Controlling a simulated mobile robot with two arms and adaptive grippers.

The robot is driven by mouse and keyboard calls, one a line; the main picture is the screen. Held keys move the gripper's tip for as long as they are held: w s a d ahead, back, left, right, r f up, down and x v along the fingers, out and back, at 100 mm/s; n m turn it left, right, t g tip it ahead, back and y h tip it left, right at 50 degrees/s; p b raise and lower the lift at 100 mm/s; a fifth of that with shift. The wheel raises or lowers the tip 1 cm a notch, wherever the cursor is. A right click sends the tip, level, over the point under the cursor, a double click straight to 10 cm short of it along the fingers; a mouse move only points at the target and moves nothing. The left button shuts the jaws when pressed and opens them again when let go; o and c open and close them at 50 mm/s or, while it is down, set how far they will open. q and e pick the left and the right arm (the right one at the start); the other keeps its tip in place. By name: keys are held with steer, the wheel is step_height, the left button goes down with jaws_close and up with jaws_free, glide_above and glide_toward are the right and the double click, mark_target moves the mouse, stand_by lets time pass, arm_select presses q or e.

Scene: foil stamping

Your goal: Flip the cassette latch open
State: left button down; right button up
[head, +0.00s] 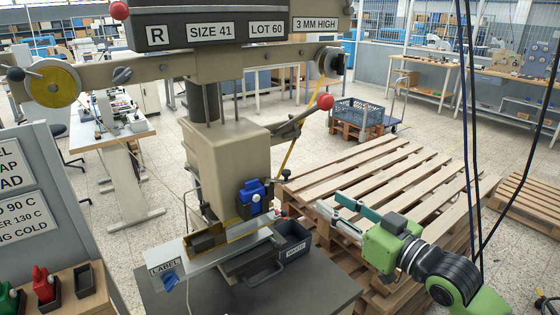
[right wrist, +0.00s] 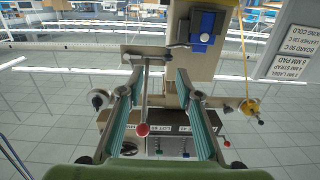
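The stamping press (head: 228,165) stands at the centre of the head view. A blue clamp-like part with a black base (head: 252,197) is on its front right; a blue part (right wrist: 203,27) is also at the top of the right wrist view. I cannot single out the cassette latch with certainty. My right gripper (head: 325,203) is open and empty, to the right of the press and apart from it, above the pallets. In the right wrist view its two fingers (right wrist: 160,80) are spread, with press parts visible beyond them. My left gripper is not in view.
A lever with a red ball (head: 325,102) sticks out from the press's right side. A dark bin (head: 292,240) and a tilted plate marked LABEL (head: 166,266) are at the press's foot. Stacked wooden pallets (head: 385,170) lie below my right gripper. A sign panel (head: 52,185) stands left.

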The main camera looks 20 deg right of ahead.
mark_target(289, 174)
steer(key=shift+y, duration=0.3)
steer(key=p+x, duration=0.1)
steer(key=x, duration=0.3)
steer(key=a+r+p+x, duration=0.1)
steer(key=p+x, duration=0.1)
steer(key=x, duration=0.2)
steer(key=r+p+x, duration=0.1)
steer(key=p+x, duration=0.1)
steer(key=x, duration=0.2)
steer(key=shift+a, duration=0.3)
steer(key=shift+w+a+f+n, duration=0.15)
steer(key=shift+w+n, duration=0.15)
steer(key=shift+w, duration=0.2)
jaws_close()
